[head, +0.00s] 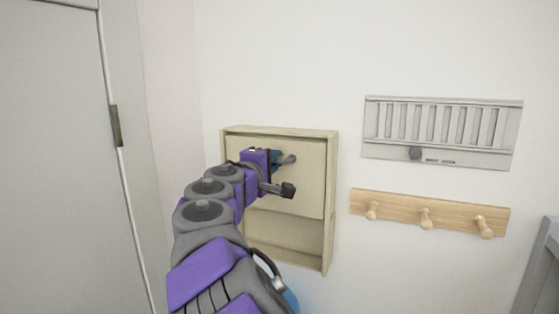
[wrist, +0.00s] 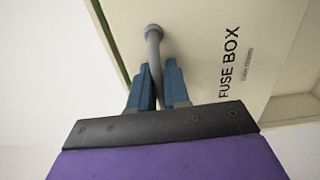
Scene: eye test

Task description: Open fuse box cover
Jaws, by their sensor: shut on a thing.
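The beige fuse box (head: 333,200) is mounted on the white wall, in the middle of the head view. Its flat cover (head: 305,200) fills the upper part of the frame, with a recessed strip below its lower edge. In the wrist view the cover (wrist: 205,70) bears the words "FUSE BOX". A grey handle (wrist: 153,38) with a rounded end stands out from it. My gripper (wrist: 158,75) has its blue fingers on either side of this handle and is shut on it. In the head view my gripper (head: 281,158) is at the cover's upper part, and my arm hides the box's left side.
A grey vent panel (head: 440,133) is on the wall to the right. Below it is a wooden rail (head: 400,210) with three pegs. A pale door (head: 60,160) with a hinge is at the left. A grey piece of furniture (head: 540,275) stands at the lower right edge.

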